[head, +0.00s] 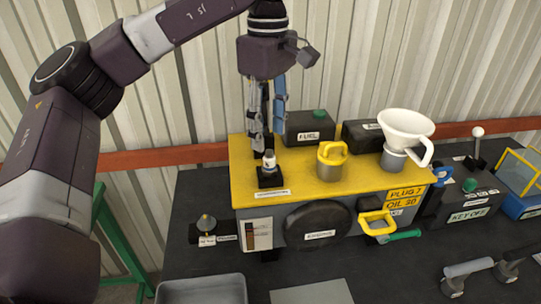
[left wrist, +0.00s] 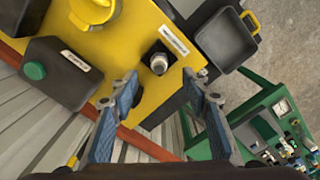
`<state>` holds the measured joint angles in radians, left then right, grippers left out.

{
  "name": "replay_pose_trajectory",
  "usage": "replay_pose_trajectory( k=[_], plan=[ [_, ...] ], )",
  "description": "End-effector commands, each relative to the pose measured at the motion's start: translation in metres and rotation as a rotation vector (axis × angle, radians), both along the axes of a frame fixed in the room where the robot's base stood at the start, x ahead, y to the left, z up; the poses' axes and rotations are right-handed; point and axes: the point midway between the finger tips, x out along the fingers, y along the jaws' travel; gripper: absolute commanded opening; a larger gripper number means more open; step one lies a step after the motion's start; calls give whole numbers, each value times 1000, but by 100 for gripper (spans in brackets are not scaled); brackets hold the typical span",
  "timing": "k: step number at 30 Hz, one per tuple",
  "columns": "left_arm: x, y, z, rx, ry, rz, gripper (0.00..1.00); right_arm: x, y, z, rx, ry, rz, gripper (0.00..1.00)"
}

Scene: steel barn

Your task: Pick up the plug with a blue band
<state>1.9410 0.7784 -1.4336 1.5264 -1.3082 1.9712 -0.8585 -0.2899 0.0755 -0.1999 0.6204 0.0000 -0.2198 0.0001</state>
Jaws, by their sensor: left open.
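A small plug (head: 269,160) with a pale body and dark top stands upright in a black square base on the yellow engine housing (head: 300,170). In the left wrist view the plug (left wrist: 158,64) appears just beyond the fingertips, between their lines. I cannot make out a blue band on it. My left gripper (head: 268,138) points down over the plug, its blue-grey fingers apart and empty. In the left wrist view the open gripper (left wrist: 160,78) shows the plug centred in its gap; I cannot tell whether the tips reach down to it. My right gripper is out of view.
A grey tray (head: 202,290) lies in front on the dark bench. A green cart (left wrist: 262,125) with small items stands beside it.

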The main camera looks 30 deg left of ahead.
Motion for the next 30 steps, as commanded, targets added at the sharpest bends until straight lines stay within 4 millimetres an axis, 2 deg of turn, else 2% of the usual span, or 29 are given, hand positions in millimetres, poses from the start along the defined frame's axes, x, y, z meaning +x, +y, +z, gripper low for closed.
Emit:
replay_pose_trajectory(
  k=[1, 3, 6, 12, 16, 20, 25, 30],
  plan=[
    [0, 1, -5, 2, 4, 1, 43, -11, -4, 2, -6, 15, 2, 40],
    [0, 1, -12, 1, 3, 2, 43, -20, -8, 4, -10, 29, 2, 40],
    [0, 1, -23, 0, 4, 1, 43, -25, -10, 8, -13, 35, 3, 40],
    [3, 0, -48, 2, 6, 1, 43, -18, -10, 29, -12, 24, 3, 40],
    [4, 0, -67, 1, 5, 2, 43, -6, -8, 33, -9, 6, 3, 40],
    [4, 0, -74, -1, 2, 2, 43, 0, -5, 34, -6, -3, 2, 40],
    [4, 0, -75, -1, 1, 2, 43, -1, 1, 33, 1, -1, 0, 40],
    [4, 0, -75, -1, 1, 2, 25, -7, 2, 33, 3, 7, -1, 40]
  ],
)
